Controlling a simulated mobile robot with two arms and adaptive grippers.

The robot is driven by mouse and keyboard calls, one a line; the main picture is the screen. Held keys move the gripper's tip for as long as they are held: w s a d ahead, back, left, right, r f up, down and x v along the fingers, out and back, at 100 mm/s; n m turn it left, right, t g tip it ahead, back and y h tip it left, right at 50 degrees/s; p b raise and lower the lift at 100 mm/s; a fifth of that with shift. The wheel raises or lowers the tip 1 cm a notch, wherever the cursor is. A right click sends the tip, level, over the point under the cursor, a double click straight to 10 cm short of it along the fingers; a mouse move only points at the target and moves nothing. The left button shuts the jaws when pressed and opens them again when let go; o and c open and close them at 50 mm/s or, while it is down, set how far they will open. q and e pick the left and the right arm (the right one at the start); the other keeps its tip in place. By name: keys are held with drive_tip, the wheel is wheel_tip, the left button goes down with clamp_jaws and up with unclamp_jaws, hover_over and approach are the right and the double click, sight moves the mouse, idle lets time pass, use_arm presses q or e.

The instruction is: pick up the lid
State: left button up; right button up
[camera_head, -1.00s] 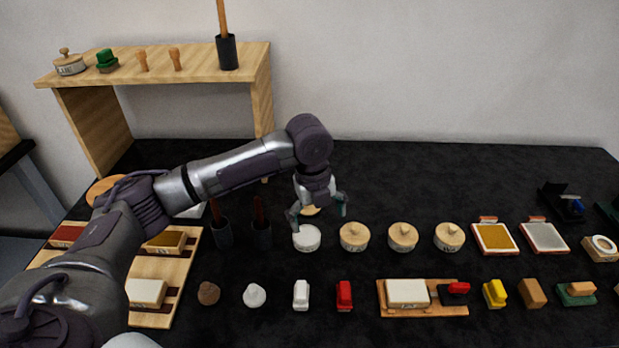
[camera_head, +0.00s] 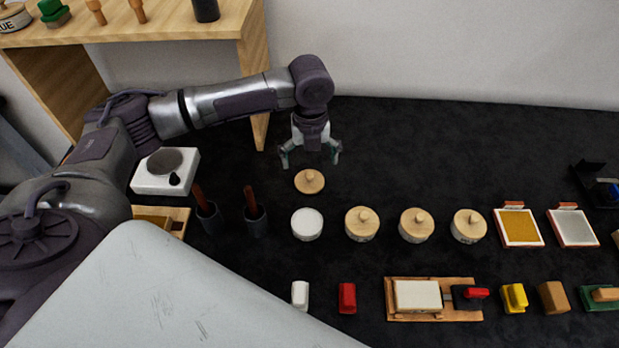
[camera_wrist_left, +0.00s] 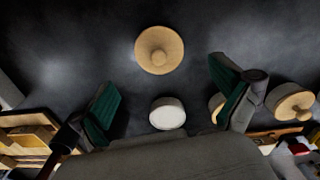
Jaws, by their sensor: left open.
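The lid (camera_head: 310,181) is a round, light wooden disc with a small knob. It lies on the black table behind an open white-topped jar (camera_head: 307,224). In the left wrist view the lid (camera_wrist_left: 159,50) shows whole at the upper middle, beyond the jar (camera_wrist_left: 167,113). My left gripper (camera_head: 310,158) points down, open and empty, above and slightly behind the lid in the head view. Its green-padded fingers (camera_wrist_left: 167,90) are spread apart in the wrist view, and the lid is not between them. My right gripper is not in view.
Several lidded jars (camera_head: 362,224) stand in a row to the right. Two dark cups with brown sticks (camera_head: 255,220) stand left of the white-topped jar. A wooden shelf (camera_head: 150,32) stands at the back left.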

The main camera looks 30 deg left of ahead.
sight(310, 176)
use_arm(q)
drive_tip(key=shift+w+f, duration=0.1)
drive_tip(key=shift+f, duration=0.6)
drive_tip(key=f, duration=0.1)
drive_tip(key=f+p, duration=0.1)
drive_tip(key=f, duration=0.2)
drive_tip(key=shift+s+f, duration=0.15)
drive_tip(key=shift+s, duration=0.1)
drive_tip(key=shift+f, duration=0.35)
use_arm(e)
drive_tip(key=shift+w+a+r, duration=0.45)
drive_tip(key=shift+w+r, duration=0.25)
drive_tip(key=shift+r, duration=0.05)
use_arm(q)
drive_tip(key=shift+c, duration=0.3)
